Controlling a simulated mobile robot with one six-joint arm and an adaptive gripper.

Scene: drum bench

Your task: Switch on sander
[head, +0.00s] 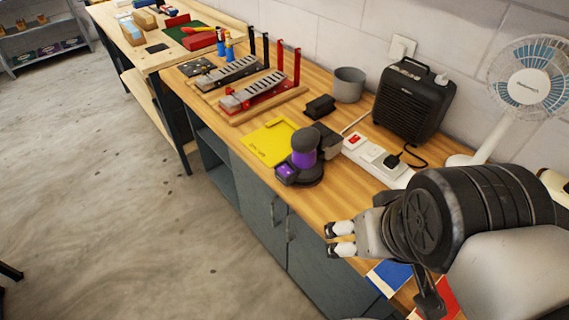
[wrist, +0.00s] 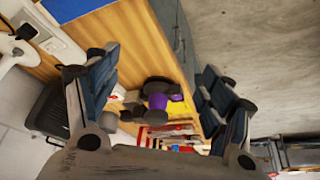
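The sander (head: 304,155), black with purple parts, stands on the wooden bench near its front edge. A purple panel (head: 287,172) faces the front on its base; its switch is too small to make out. My gripper (head: 339,239) is in front of the sander and to its right in the head view, near the bench's front edge and apart from the sander. In the wrist view my gripper (wrist: 158,65) has its fingers wide apart with nothing held. The sander shows there between and beyond the fingers (wrist: 158,97).
A white power strip (head: 375,156) with a red switch and a black plug lies right of the sander. A yellow plate (head: 270,141) lies left of it. A black heater (head: 412,98), grey pot (head: 349,84) and white fan (head: 527,85) stand behind.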

